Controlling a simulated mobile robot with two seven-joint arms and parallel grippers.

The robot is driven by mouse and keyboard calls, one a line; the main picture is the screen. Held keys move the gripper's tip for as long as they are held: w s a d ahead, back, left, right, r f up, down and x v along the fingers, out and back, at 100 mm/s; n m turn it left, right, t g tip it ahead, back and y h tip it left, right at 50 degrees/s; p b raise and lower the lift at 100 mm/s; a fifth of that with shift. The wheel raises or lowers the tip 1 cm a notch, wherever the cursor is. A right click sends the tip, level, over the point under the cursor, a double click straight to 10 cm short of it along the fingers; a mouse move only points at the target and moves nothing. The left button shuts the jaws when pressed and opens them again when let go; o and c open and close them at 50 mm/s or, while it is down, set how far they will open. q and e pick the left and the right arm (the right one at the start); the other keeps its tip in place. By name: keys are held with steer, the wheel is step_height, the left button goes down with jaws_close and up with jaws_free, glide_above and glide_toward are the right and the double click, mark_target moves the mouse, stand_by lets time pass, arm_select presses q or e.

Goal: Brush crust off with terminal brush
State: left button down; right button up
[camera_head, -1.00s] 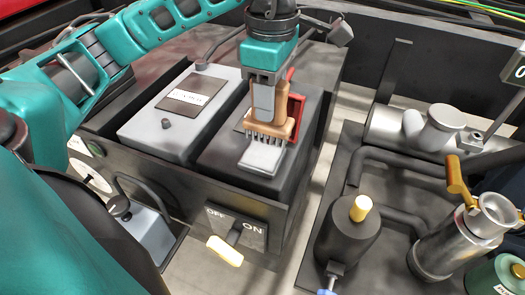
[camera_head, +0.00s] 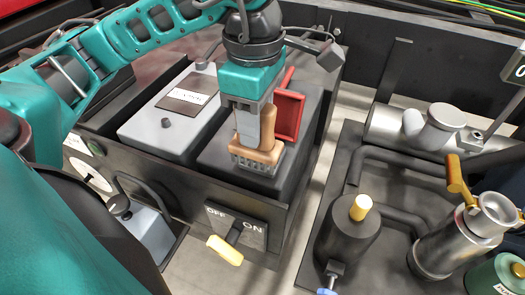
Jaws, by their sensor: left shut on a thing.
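The terminal brush (camera_head: 268,150) has a tan body and a row of grey bristles pointing down. My left gripper (camera_head: 249,122) is shut on the brush and holds it upright over the near end of the dark battery (camera_head: 225,150). The bristles are at or just above the battery's top; I cannot tell if they touch. No pale crust shows now; the brush covers part of that spot, so I cannot tell whether any lies beneath. A red flap (camera_head: 290,115) stands open just right of the brush. My right gripper is not in view.
A grey battery (camera_head: 150,135) with a label sits to the left in the same box. Black, yellow-capped (camera_head: 361,207) and metal pump parts stand to the right.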

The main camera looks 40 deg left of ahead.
arm_select(q)
steer(key=shift+f, duration=0.6)
steer(key=shift+f, duration=0.25)
stand_by(0.3)
steer(key=shift+w+a, duration=0.2)
steer(key=shift+w, duration=0.75)
steer(key=shift+w+a, duration=0.25)
steer(key=shift+w, duration=0.65)
steer(key=shift+w+a, duration=0.2)
steer(key=shift+w, duration=0.75)
step_height(320, 180, up, 2)
steer(key=shift+r, duration=0.2)
steer(key=c, duration=1.3)
jaws_free()
jaws_close()
